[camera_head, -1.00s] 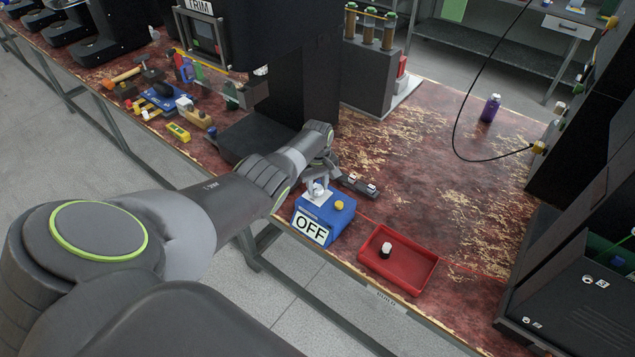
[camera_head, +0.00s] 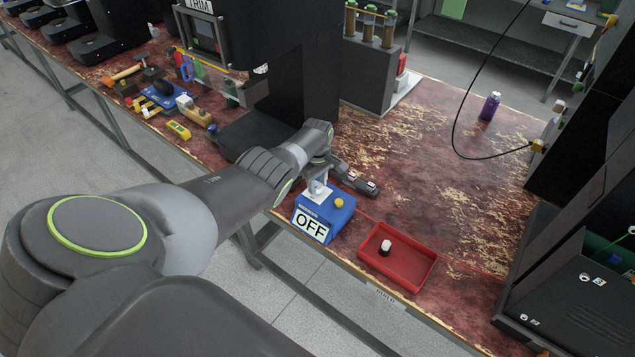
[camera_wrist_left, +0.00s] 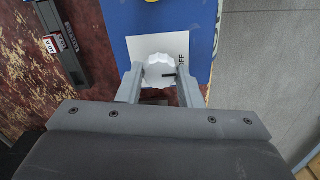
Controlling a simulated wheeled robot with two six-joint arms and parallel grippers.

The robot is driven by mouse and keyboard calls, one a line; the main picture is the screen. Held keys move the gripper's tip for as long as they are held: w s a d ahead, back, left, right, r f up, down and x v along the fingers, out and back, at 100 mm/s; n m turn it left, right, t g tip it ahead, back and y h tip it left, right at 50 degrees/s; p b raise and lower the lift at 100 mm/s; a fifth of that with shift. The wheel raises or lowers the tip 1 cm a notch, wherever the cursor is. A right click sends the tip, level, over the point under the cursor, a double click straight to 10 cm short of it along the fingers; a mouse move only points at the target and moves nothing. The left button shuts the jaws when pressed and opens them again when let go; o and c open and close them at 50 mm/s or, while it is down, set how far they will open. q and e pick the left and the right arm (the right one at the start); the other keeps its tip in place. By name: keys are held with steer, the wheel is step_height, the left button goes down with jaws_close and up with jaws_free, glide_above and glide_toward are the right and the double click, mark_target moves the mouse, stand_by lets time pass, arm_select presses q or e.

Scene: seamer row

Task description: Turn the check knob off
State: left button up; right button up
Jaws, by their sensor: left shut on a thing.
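The blue check box (camera_head: 326,217) sits near the front edge of the bench, with a sign reading OFF on its front and a yellow button on top. The white check knob (camera_wrist_left: 159,72) is on a white plate on the box. A dark pointer mark on the knob points right, toward the printed word OFF in the left wrist view. My left gripper (camera_wrist_left: 160,80) is shut on the knob, one finger on each side. In the head view the gripper (camera_head: 318,187) comes down onto the box and hides much of the knob. My right gripper is not in view.
A red tray (camera_head: 421,269) with a black-and-white piece (camera_head: 385,247) in it stands right of the box. A dark bar with small labelled blocks (camera_head: 358,182) lies just behind the box. A purple bottle (camera_head: 489,106) stands farther back. The bench between is clear.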

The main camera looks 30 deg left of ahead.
mark_target(317, 185)
arm_select(q)
steer(key=o, duration=1)
steer(key=shift+c, duration=0.2)
steer(key=shift+r, duration=0.1)
steer(key=shift+r+p, duration=0.4)
steer(key=shift+r, duration=0.15)
step_height(317, 185, up, 5)
steer(key=shift+r+p, duration=0.1)
steer(key=shift+p, duration=1.15)
step_height(317, 185, up, 11)
steer(key=shift+b, duration=0.3)
